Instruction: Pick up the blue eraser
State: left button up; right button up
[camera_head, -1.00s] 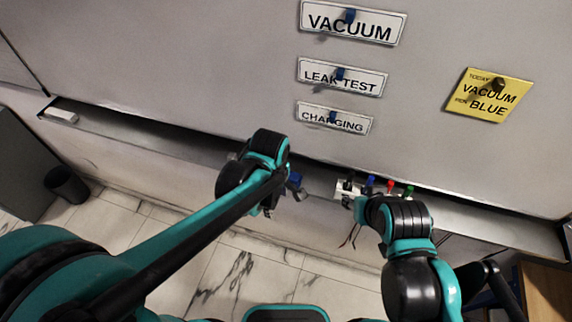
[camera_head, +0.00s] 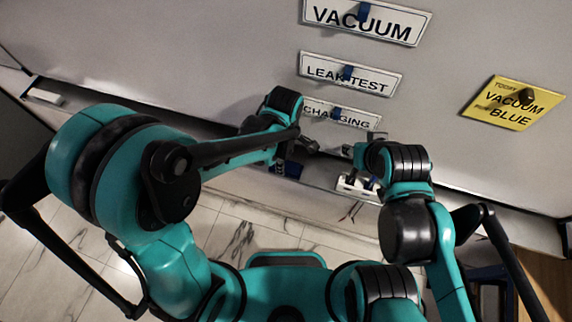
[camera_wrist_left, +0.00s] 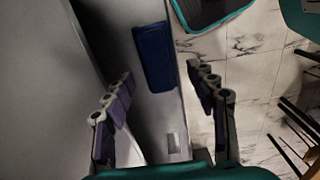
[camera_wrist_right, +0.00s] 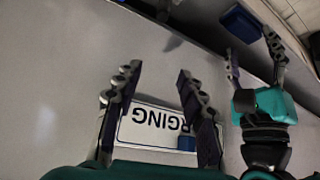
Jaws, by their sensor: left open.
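The blue eraser (camera_head: 290,169) lies on the ledge below the wall panel in the head view. In the left wrist view the eraser (camera_wrist_left: 154,58) is a dark blue block on the ledge, beyond my left fingertips and between their lines. My left gripper (camera_wrist_left: 160,72) is open and empty. In the head view my left gripper (camera_head: 308,146) is close to the eraser. My right gripper (camera_wrist_right: 159,70) is open and empty, facing the panel by the CHARGING sign. The right wrist view also shows the eraser (camera_wrist_right: 241,22) near my left fingers.
A white holder (camera_head: 357,188) stands on the ledge right of the eraser, partly hidden by my right arm. Signs VACUUM (camera_head: 362,22), LEAK TEST (camera_head: 350,75) and CHARGING (camera_head: 340,115) and a yellow note (camera_head: 515,104) are on the panel. A white block (camera_head: 45,96) lies at the far left.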

aim_at(286, 162)
pick_arm(q)
jog(key=f, duration=0.3)
jog(key=shift+w+d+f, duration=0.15)
jog(key=shift+w+f, duration=0.1)
jog(key=shift+f, duration=0.15)
jog(key=shift+s, duration=0.1)
jog(key=c, duration=1.3)
jog(key=shift+o, duration=0.2)
jog(key=shift+r, duration=0.15)
